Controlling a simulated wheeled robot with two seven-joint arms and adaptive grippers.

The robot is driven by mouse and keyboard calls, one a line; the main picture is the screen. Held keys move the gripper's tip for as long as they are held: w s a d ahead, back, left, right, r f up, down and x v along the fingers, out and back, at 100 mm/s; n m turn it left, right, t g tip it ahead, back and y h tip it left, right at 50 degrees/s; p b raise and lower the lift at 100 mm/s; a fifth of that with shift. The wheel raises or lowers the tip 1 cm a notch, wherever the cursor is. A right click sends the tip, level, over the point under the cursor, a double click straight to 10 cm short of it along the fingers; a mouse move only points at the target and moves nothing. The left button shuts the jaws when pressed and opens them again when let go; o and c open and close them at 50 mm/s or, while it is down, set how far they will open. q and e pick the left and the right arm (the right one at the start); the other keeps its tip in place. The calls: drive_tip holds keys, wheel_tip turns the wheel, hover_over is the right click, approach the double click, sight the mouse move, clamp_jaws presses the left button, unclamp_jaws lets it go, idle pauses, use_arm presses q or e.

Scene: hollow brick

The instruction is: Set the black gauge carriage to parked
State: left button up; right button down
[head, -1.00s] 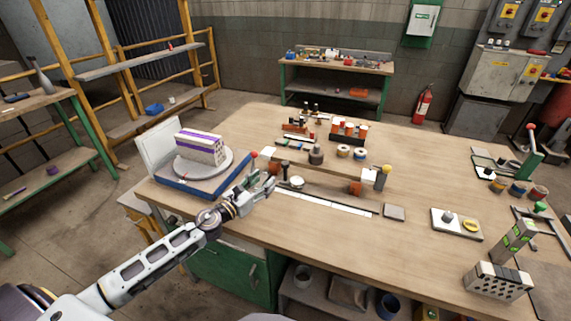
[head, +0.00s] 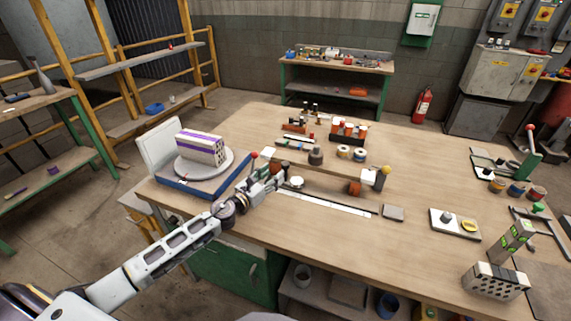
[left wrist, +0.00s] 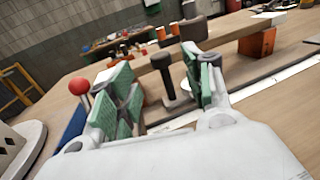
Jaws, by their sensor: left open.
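The black gauge carriage appears to be the dark upright post with a round top (left wrist: 168,75), seen in the left wrist view on a dark strip beside a white scale (head: 322,203). My left gripper (head: 272,178) is at the left end of that scale and hides much of this spot in the head view. In the left wrist view its two green-padded fingers (left wrist: 160,88) are open and apart. The post shows between and beyond them; I cannot tell whether either finger touches it. My right gripper is not in view.
A red-ball lever (left wrist: 78,87) stands left of the fingers, by the turntable (head: 226,163) holding a purple-striped brick. A wooden beam on an orange block (left wrist: 257,42) runs behind the scale. A grey pad (head: 393,213) lies at its right.

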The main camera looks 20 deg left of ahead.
sight(283, 166)
use_arm(q)
drive_tip(key=shift+w+d, duration=0.15)
drive_tip(key=shift+w, duration=0.45)
drive_tip(key=shift+w+d, duration=0.1)
drive_tip(key=shift+w, duration=0.2)
drive_tip(key=shift+x, duration=0.9)
drive_tip(key=shift+p+x, duration=0.3)
drive_tip(key=shift+x, duration=1.5)
drive_tip(key=shift+w+d, duration=0.15)
drive_tip(key=shift+w, duration=0.5)
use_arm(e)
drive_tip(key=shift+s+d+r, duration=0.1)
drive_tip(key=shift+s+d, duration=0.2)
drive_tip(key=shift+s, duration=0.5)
